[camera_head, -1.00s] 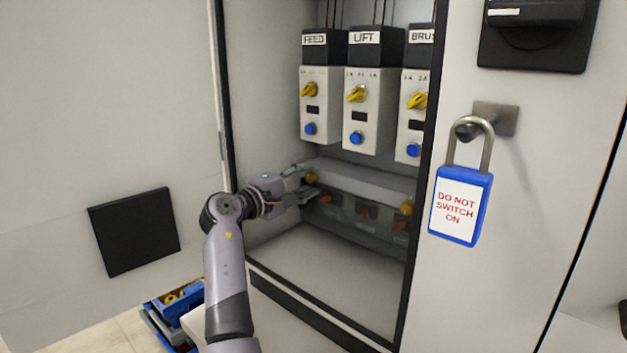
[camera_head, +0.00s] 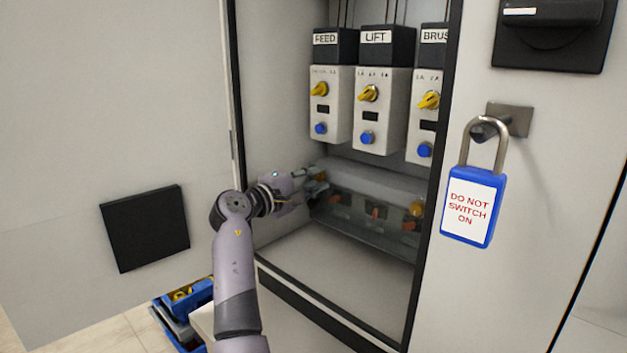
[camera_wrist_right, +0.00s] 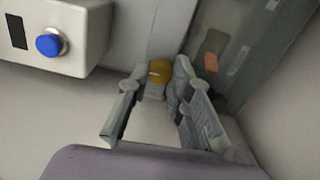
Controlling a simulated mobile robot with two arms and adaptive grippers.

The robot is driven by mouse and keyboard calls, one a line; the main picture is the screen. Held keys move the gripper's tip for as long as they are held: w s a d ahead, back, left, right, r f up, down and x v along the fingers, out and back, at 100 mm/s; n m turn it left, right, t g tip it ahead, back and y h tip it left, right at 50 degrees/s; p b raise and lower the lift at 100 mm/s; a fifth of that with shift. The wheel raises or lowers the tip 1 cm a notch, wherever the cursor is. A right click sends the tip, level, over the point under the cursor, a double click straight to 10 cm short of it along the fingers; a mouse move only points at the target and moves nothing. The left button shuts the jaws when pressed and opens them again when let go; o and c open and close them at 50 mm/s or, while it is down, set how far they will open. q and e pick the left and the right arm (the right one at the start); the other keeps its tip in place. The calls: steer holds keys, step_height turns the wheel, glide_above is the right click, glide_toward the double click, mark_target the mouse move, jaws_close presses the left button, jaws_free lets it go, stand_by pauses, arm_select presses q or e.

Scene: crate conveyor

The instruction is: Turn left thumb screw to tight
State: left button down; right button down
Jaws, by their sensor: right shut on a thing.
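The left thumb screw (camera_wrist_right: 160,71) shows in the right wrist view as a round orange-yellow knob with a pale slot mark. My right gripper (camera_wrist_right: 158,78) is shut on it, with one finger on each side. In the head view my right gripper (camera_head: 318,180) is at the left end of the clear cover (camera_head: 375,190) and hides that screw. A second yellow thumb screw (camera_head: 417,209) sits at the cover's right end, free of any gripper. My left gripper is not in view.
Units marked FEED (camera_head: 330,105), LIFT (camera_head: 383,112) and BRUS hang above the cover. A blue padlock (camera_head: 472,205) hangs on the cabinet front at right. A blue crate (camera_head: 185,300) stands low at left. The cabinet floor (camera_head: 340,275) is clear.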

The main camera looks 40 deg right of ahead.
steer(key=shift+m, duration=0.4)
steer(key=c, duration=1.4)
jaws_free()
steer(key=shift+c, duration=0.2)
steer(key=a, duration=0.7)
steer(key=shift+s+a, duration=0.25)
steer(key=shift+s, duration=0.1)
steer(key=shift+f, duration=0.1)
